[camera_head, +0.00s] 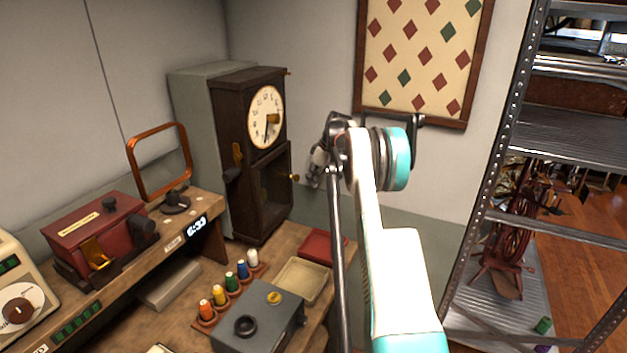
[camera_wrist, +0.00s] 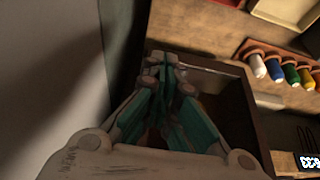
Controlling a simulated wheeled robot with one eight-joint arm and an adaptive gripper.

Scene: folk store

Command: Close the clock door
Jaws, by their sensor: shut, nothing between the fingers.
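A dark wooden clock (camera_head: 222,120) with a round cream dial stands upright at the back of the bench in the head view. Its lower front holds a framed door (camera_head: 276,190) with a small brass knob (camera_head: 294,177) at the right edge; how far the door stands open is hard to tell. My gripper (camera_head: 316,170) is just right of the knob, seen small and partly behind my arm. In the wrist view my gripper (camera_wrist: 166,66) is shut and empty, its fingertips over a dark wooden frame (camera_wrist: 205,64) of the clock. Contact cannot be judged.
Several thread spools (camera_head: 231,282), a cream tray (camera_head: 302,281), a red tray (camera_head: 322,246) and a grey box (camera_head: 259,318) are in front of the clock. A metal shelf (camera_head: 497,145) stands at the right. A patterned panel (camera_head: 424,55) hangs on the wall.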

